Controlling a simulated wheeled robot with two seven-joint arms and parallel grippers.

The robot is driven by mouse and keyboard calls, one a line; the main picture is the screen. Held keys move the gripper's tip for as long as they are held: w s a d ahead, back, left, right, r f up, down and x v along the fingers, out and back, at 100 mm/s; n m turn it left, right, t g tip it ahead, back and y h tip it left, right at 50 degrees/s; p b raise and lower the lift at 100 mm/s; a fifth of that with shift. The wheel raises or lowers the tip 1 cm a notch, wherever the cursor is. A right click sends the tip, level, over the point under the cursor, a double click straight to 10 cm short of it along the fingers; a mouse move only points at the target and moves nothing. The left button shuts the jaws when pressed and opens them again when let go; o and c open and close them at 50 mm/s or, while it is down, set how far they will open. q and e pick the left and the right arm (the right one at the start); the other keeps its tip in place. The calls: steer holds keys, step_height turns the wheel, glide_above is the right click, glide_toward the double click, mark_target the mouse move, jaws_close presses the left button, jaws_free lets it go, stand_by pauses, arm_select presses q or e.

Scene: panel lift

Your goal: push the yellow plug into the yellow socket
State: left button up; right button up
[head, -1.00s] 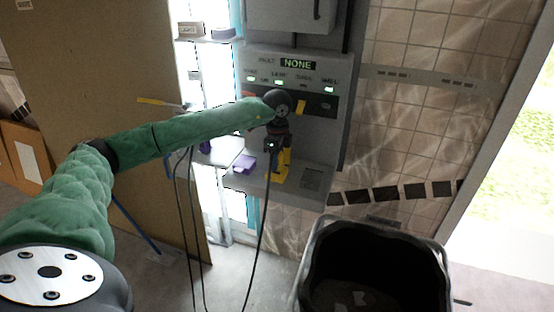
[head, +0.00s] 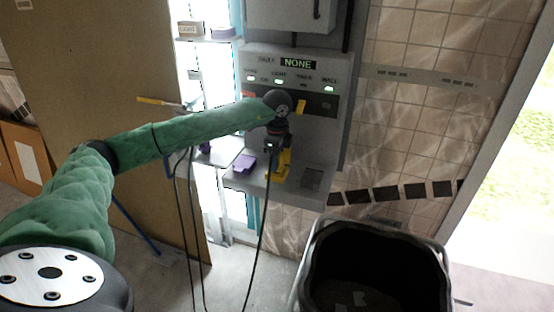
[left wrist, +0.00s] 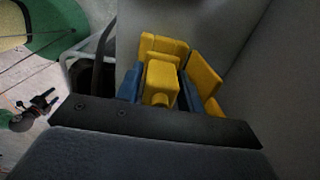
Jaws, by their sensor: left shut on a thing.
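My left gripper (head: 275,147) hangs in front of the wall panel, low over its shelf. In the left wrist view its blue fingertips (left wrist: 160,92) are shut on the yellow plug (left wrist: 161,80), one on each side. A larger yellow block (left wrist: 160,47) is directly behind the plug, and a slanted yellow flap (left wrist: 205,74) stands to its right. In the head view yellow parts (head: 284,165) show just below the gripper, mostly behind it. A yellow piece (head: 300,106), perhaps the socket's cover, is on the panel's dark strip. The socket opening is hidden. My right gripper is out of view.
The grey panel (head: 262,62) has a display reading NONE and several green lamps. A purple object (head: 245,163) lies on the shelf (head: 252,182) to the left. Black cables (head: 262,225) hang below. A large black bin (head: 330,235) stands at front right.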

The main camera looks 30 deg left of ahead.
arm_select(q)
steer(key=shift+s+d+f+b, duration=0.1)
steer(key=shift+s+f+b, duration=0.15)
steer(key=shift+f, duration=0.3)
steer(key=shift+s+d+f+b, duration=0.1)
steer(key=shift+f+b, duration=0.2)
steer(key=shift+f, duration=0.25)
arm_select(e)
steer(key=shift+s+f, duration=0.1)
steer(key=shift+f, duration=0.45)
arm_select(q)
steer(key=o, duration=1)
steer(key=shift+s, duration=0.1)
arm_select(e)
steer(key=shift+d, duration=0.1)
arm_select(q)
steer(key=r, duration=0.1)
steer(key=r+b, duration=0.1)
steer(key=shift+w+a+r, duration=0.1)
steer(key=shift+w+r, duration=0.2)
step_height(320, 180, up, 6)
steer(key=shift+f+b, duration=0.1)
steer(key=shift+b, duration=0.2)
steer(key=shift+r, duration=0.45)
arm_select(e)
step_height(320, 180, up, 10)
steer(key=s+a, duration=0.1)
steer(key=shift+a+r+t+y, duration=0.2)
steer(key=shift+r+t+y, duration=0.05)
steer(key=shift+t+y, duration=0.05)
